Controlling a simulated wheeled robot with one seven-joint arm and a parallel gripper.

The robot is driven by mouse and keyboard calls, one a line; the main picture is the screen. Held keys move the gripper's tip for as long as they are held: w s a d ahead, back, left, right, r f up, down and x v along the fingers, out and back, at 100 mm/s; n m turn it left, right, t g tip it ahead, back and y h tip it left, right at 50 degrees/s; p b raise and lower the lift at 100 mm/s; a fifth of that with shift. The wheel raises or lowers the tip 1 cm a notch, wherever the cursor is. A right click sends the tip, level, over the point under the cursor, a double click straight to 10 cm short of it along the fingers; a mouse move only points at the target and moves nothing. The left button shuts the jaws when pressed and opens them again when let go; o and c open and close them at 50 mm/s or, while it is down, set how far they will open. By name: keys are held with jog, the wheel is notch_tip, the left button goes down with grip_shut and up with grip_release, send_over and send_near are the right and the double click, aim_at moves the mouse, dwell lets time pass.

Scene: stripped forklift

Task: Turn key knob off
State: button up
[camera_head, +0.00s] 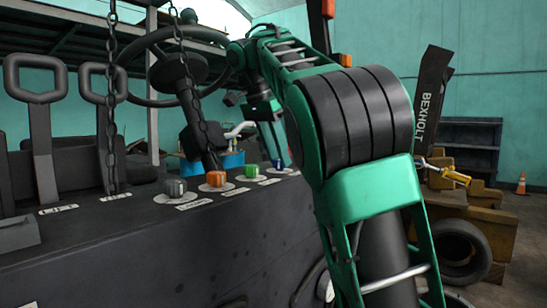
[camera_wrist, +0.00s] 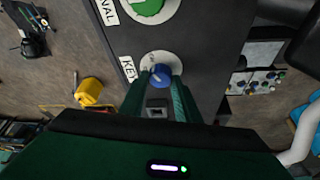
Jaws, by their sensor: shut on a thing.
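The key knob is a small blue knob (camera_wrist: 161,71) on a round pale plate, beside a white label reading "KEY", in the wrist view. It also shows at the right end of the knob row in the head view (camera_head: 277,164). My gripper (camera_wrist: 158,83) reaches down onto it, with a green finger on each side. The fingers are shut on the blue knob. In the head view my arm partly covers the area around the knob, and the fingertips are hard to make out.
A green knob (camera_head: 251,171), an orange knob (camera_head: 216,179) and a grey knob (camera_head: 175,187) stand along the dark panel (camera_head: 130,245). Levers (camera_head: 40,125), a hanging chain (camera_head: 185,80) and a steering wheel (camera_head: 135,55) rise on the left.

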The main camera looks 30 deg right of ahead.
jog(key=shift+w+r, duration=0.1)
jog(key=n+t, duration=0.1)
jog(key=n, duration=0.2)
jog(key=n+t, duration=0.1)
jog(key=n, duration=0.2)
jog(key=shift+y, duration=0.4)
jog(key=n, duration=0.2)
jog(key=n+t+y, duration=0.1)
jog(key=n, duration=0.2)
jog(key=shift+s+d+n+t+y, duration=0.25)
jog(key=shift+n+t+y, duration=0.05)
jog(key=shift+y, duration=0.1)
jog(key=o, duration=1)
jog(key=shift+o, duration=0.2)
jog(key=shift+r, duration=0.1)
